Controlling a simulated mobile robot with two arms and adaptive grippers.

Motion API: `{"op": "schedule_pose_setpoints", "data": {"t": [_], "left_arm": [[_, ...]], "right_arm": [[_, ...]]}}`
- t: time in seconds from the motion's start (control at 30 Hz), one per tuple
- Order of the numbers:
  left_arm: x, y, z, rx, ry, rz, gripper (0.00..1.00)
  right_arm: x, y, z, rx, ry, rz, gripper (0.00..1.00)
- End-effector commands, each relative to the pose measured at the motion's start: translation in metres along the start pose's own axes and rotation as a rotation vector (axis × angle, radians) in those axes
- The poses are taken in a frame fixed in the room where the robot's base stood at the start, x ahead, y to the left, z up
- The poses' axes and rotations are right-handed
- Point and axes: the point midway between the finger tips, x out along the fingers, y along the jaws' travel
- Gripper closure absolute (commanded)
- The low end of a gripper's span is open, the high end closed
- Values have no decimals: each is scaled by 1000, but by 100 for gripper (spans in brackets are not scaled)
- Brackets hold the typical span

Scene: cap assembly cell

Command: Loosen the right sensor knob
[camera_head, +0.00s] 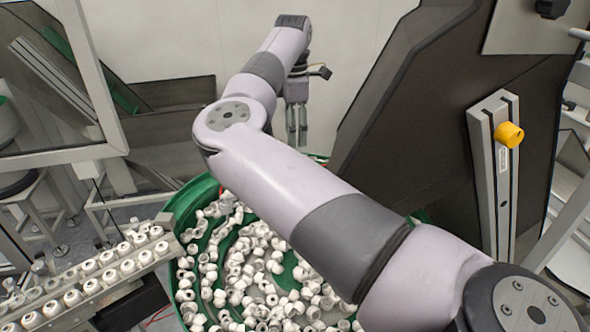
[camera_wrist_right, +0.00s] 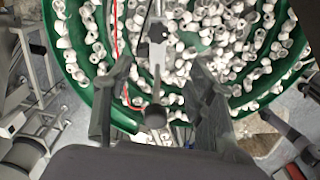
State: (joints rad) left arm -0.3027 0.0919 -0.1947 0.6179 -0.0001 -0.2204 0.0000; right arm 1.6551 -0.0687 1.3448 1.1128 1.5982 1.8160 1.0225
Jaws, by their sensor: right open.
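My right gripper (camera_head: 297,128) hangs pointing down beyond the green bowl in the head view, its two fingers apart and empty. In the right wrist view the open gripper (camera_wrist_right: 161,68) has one finger at each side. Between and beyond the fingers is a dark knob (camera_wrist_right: 158,33) on a light metal bracket over the bowl; it may be the right sensor knob, but I cannot tell for sure. A dark rounded end (camera_wrist_right: 155,116) of a rod shows nearer, between the fingers. No finger visibly touches either. My left gripper is out of view.
The green bowl (camera_head: 190,200) holds many white caps and lies beneath my right arm. A rail (camera_head: 150,258) with rows of caps stands at left. A dark panel (camera_head: 425,130) and a post with a yellow knob (camera_head: 508,135) stand at right.

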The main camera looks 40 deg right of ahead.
Motion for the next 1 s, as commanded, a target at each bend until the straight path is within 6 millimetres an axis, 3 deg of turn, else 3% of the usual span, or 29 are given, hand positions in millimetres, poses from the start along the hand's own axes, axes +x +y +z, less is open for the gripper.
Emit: {"op": "schedule_pose_setpoints", "data": {"t": [0.1,0.17,0.4,0.5,0.7,1.0], "left_arm": [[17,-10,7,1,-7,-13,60],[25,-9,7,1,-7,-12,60],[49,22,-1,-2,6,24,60],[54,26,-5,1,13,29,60],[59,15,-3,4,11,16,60],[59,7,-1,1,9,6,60]], "right_arm": [[35,-1,1,2,-1,-2,49],[48,0,1,2,-1,-2,49],[95,0,1,2,-1,-1,49],[109,0,1,2,-2,-1,49],[123,0,1,2,0,0,49],[124,0,1,2,0,0,49]]}}
